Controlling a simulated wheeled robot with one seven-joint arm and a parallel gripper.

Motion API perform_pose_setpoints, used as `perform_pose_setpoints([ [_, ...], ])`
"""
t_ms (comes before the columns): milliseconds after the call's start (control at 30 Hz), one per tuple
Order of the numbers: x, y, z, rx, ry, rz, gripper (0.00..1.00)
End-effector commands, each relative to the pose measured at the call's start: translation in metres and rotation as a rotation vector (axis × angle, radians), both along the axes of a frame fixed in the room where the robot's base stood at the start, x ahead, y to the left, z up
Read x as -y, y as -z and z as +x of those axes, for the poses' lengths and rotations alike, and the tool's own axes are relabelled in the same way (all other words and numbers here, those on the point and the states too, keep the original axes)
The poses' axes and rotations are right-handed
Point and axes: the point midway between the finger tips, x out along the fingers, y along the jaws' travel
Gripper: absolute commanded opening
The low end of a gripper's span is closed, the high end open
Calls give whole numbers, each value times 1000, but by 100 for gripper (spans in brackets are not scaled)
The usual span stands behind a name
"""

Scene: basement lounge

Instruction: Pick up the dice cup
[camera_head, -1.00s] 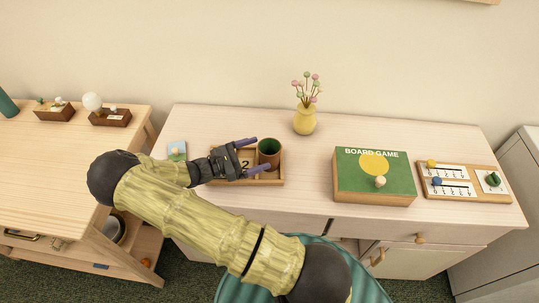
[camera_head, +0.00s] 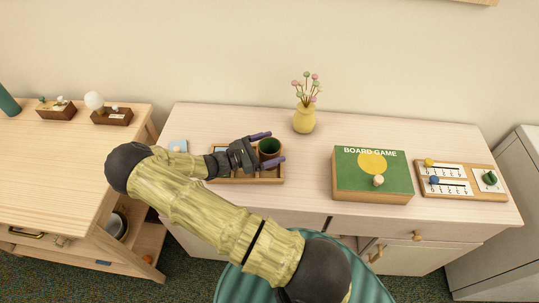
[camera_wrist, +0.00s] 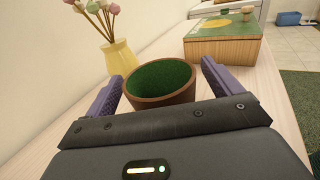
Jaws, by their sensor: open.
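The dice cup (camera_head: 269,148) is brown outside with a green lining, and stands upright in the right part of a wooden tray (camera_head: 262,181). In the wrist view the dice cup (camera_wrist: 160,82) lies between the two purple fingers, its open mouth showing and its lower part hidden by my gripper. My gripper (camera_head: 271,148) is open, with one finger on the far side of the cup and one on the near side. I cannot tell whether either finger touches it.
A yellow vase (camera_head: 304,118) with ball-topped stems stands behind the cup. A green board game box (camera_head: 345,177) lies to the right, with a counter board (camera_head: 470,194) beyond it. The cabinet top (camera_head: 225,122) is clear between vase and left edge.

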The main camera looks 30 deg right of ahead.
Motion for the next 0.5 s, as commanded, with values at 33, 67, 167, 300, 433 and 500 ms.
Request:
perform_pose_setpoints([
  [33,0,0,0,0,0,0,91],
  [67,0,0,0,0,0,0,91],
  [167,0,0,0,0,0,0,91],
  [300,0,0,0,0,0,0,87],
  [433,0,0,0,0,0,0,61],
  [500,0,0,0,0,0,0,47],
])
